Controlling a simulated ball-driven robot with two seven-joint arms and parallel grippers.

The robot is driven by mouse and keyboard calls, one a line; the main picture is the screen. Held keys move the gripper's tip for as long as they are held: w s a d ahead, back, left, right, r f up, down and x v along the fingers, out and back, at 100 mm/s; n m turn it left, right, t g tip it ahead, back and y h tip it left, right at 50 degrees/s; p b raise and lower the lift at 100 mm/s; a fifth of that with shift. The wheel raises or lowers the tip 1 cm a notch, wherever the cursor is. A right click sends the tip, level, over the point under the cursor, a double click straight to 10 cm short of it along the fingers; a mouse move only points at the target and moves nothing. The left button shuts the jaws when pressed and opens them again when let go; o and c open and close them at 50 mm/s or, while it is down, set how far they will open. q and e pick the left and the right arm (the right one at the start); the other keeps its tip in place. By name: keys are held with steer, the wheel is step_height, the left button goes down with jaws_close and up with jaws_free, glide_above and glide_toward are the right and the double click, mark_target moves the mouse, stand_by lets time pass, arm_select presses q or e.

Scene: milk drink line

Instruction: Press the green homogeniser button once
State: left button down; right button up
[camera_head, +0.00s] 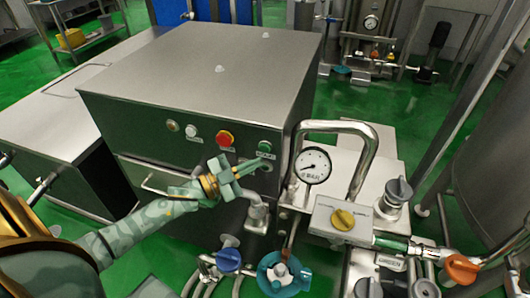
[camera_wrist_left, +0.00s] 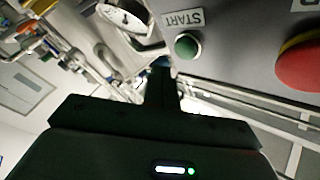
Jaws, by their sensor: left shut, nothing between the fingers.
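The green button (camera_head: 265,145) sits at the right end of the button row on the steel cabinet's front panel. In the left wrist view the green button (camera_wrist_left: 187,46) is round, with a START label beside it. My left gripper (camera_head: 264,163) is shut and empty, its tip just below the green button in the head view. In the left wrist view the dark shut fingers (camera_wrist_left: 160,75) point toward the panel, with the button apart from them and up to the right. The depth gap to the panel is hard to judge. My right gripper is not in view.
A red button on a yellow collar (camera_head: 225,139) and a white button (camera_head: 191,130) are left of the green one. A pressure gauge (camera_head: 313,165) and a bent steel pipe (camera_head: 366,150) stand close to the right. Valves with blue handles (camera_head: 229,259) are below.

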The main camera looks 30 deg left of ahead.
arm_select(q)
steer(key=shift+w+a, duration=0.2)
steer(key=shift+w, duration=0.65)
stand_by(0.4)
steer(key=shift+w, duration=0.1)
stand_by(1.0)
steer(key=shift+w+a, duration=0.1)
steer(key=shift+w, duration=0.2)
steer(key=shift+w+a+b, duration=0.1)
steer(key=shift+w+b, duration=0.3)
steer(key=shift+w, duration=0.05)
stand_by(0.6)
steer(key=shift+s+r, duration=0.1)
steer(key=shift+s, duration=0.05)
steer(key=shift+s+d+p, duration=0.2)
steer(key=shift+s+p, duration=0.35)
steer(key=shift+s, duration=0.15)
